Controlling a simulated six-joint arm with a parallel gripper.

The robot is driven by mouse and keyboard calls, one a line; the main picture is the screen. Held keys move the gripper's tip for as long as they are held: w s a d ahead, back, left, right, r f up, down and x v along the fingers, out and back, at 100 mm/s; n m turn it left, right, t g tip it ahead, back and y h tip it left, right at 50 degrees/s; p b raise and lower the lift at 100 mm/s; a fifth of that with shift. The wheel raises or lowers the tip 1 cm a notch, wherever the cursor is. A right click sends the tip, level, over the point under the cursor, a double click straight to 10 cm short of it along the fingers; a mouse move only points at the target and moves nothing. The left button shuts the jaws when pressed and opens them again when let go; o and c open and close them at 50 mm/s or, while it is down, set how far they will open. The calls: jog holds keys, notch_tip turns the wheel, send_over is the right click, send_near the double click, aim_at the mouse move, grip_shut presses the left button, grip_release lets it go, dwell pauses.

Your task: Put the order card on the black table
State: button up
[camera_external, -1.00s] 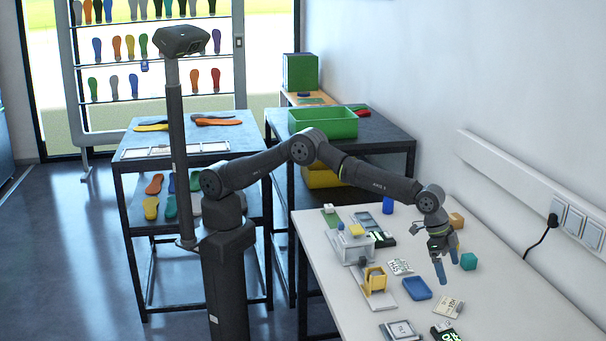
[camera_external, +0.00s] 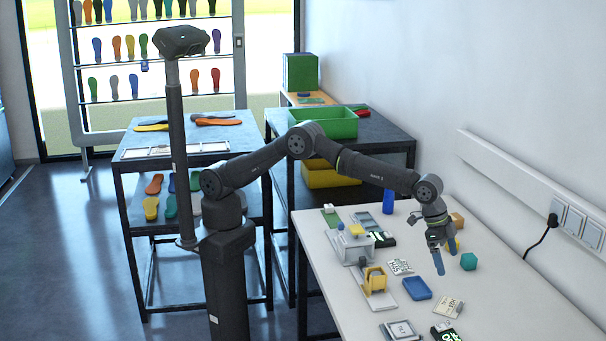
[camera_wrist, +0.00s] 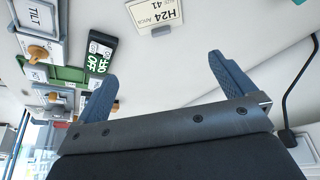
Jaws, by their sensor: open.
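The order card (camera_external: 449,307), a pale card printed "H24" and "41", lies on the white table toward its front right. It also shows at the top of the wrist view (camera_wrist: 160,14), partly cut off. My gripper (camera_external: 446,268) hangs above the white table, behind the card and apart from it. Its blue fingers also show in the wrist view (camera_wrist: 162,68), spread with nothing between them. Two dark tables stand farther back: one at left with insoles on it (camera_external: 135,137), one at centre with a green bin (camera_external: 395,133).
On the white table (camera_external: 520,315) are a blue tray (camera_external: 417,288), a teal block (camera_external: 469,261), a yellow fixture (camera_external: 375,280), a printed white card (camera_external: 400,267) and a black device (camera_external: 446,331). A wall rail with sockets (camera_external: 575,218) runs along the right.

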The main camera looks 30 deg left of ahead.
send_over(455, 308)
jog(key=a, duration=0.2)
notch_tip(455, 308, down, 9)
jog(key=shift+d, duration=0.1)
jog(key=x, duration=0.3)
jog(key=shift+w+f, duration=0.1)
jog(key=shift+f, duration=0.2)
jog(key=shift+x, duration=0.9)
jog(key=c, duration=0.9)
jog(key=shift+r, duration=0.2)
notch_tip(455, 308, up, 4)
jog(key=shift+r, duration=0.1)
jog(key=s+a+r, duration=0.2)
jog(key=s, duration=0.1)
jog(key=s+a+r, duration=0.1)
jog(key=s+r, duration=0.1)
jog(key=s, duration=0.1)
jog(key=s+a+r, duration=0.2)
jog(key=s, duration=0.2)
jog(key=shift+s+a+r, duration=0.1)
jog(key=shift+a+r, duration=0.2)
